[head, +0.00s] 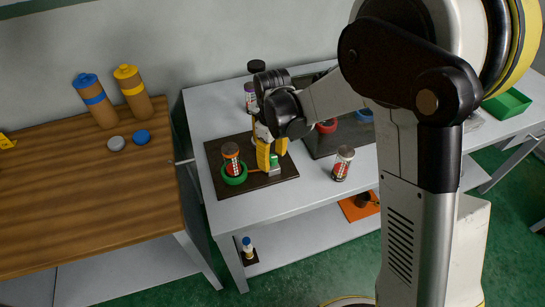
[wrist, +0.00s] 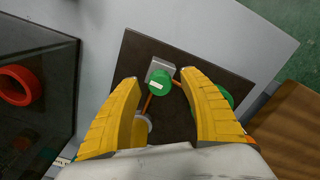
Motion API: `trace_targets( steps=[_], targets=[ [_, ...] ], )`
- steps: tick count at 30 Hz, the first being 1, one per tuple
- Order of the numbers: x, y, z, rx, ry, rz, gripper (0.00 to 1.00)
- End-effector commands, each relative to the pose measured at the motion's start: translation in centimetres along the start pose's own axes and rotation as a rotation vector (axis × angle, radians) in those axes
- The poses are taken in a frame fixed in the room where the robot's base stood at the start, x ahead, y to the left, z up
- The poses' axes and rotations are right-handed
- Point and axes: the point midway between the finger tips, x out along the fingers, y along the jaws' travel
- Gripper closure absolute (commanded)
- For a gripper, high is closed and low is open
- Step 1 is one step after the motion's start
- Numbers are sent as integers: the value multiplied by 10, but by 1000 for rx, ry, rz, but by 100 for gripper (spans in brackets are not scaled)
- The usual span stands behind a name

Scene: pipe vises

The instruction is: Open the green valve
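The green valve (wrist: 160,82) is a round green knob with a small white label, on a grey block on a dark board. In the wrist view it lies between and slightly beyond my fingertips, with gaps on both sides. My gripper (head: 272,162) has yellow fingers. It also shows in the wrist view (wrist: 160,78), with its fingers spread and nothing held. In the head view the fingers point down at the valve (head: 275,159) and partly hide it. I cannot tell their exact height over it.
A green ring (head: 235,180) with an orange-and-white cylinder stands left of the valve on the dark board (head: 215,151). A labelled jar (head: 343,163) stands right of it. A wooden table (head: 90,200) stands left.

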Motion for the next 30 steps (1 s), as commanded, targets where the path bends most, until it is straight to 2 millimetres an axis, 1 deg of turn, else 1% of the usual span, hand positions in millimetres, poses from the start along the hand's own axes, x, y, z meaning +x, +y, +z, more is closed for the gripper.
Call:
trace_targets(
  steps=[7, 10, 14, 21, 24, 27, 30],
  targets=[
    [-1, 0, 0, 0, 0, 0, 50],
    [-8, 0, 0, 0, 0, 0, 50],
    [-30, 0, 0, 0, 0, 0, 50],
    [-85, 0, 0, 0, 0, 0, 50],
    [-102, 0, 0, 0, 0, 0, 50],
    [-113, 0, 0, 0, 0, 0, 50],
    [-119, 0, 0, 0, 0, 0, 50]
  ],
)
